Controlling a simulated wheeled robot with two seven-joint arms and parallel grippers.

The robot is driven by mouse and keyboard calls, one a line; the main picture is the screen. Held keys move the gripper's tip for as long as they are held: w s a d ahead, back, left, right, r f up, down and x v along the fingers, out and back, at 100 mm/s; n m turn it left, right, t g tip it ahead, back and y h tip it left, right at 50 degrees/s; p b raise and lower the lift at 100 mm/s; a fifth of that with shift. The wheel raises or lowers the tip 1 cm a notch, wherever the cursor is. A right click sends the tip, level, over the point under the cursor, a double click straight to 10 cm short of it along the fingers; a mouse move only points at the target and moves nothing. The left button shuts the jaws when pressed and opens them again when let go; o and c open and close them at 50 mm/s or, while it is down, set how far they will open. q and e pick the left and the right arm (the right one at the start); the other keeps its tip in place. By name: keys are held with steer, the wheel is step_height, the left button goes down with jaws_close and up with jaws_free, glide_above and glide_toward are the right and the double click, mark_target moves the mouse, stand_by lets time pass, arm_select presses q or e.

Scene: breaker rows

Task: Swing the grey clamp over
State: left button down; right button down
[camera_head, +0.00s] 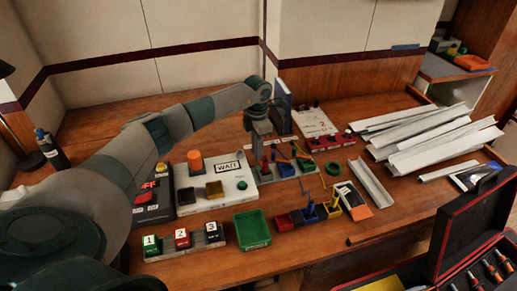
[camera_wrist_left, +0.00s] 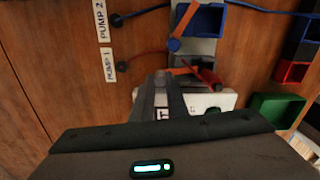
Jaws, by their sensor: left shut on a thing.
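My left gripper (camera_head: 262,156) reaches down over the left end of a grey strip (camera_head: 308,166) with red, orange, blue and green levers. In the left wrist view its fingers (camera_wrist_left: 164,98) are closed on a narrow grey part, which I take to be the grey clamp. The fingers hide most of it, so its angle cannot be told. My right gripper is not in view.
A white WAIT box (camera_head: 215,183) stands left of the strip. A green tray (camera_head: 252,229) and blue, red and yellow bins (camera_head: 308,213) stand in front. Metal channels (camera_head: 430,140) lie at the right. An open black case (camera_head: 470,235) is at the lower right.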

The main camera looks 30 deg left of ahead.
arm_select(q)
steer(key=n, duration=0.2)
steer(key=shift+s+a+n, duration=0.2)
steer(key=shift+s+n, duration=0.1)
steer(key=shift+s, duration=0.1)
steer(key=shift+s+n, duration=0.25)
steer(key=shift+n, duration=0.65)
steer(key=n, duration=0.1)
steer(key=s+n+p, duration=0.1)
steer(key=n, duration=0.1)
steer(key=shift+s, duration=0.1)
steer(key=shift+s+n, duration=0.3)
steer(key=shift+n, duration=1.2)
steer(key=shift+s, duration=0.1)
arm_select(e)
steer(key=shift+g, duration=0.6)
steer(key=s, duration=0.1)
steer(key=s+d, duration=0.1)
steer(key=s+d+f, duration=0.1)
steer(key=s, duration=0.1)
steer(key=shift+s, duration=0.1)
arm_select(q)
steer(key=shift+d, duration=0.1)
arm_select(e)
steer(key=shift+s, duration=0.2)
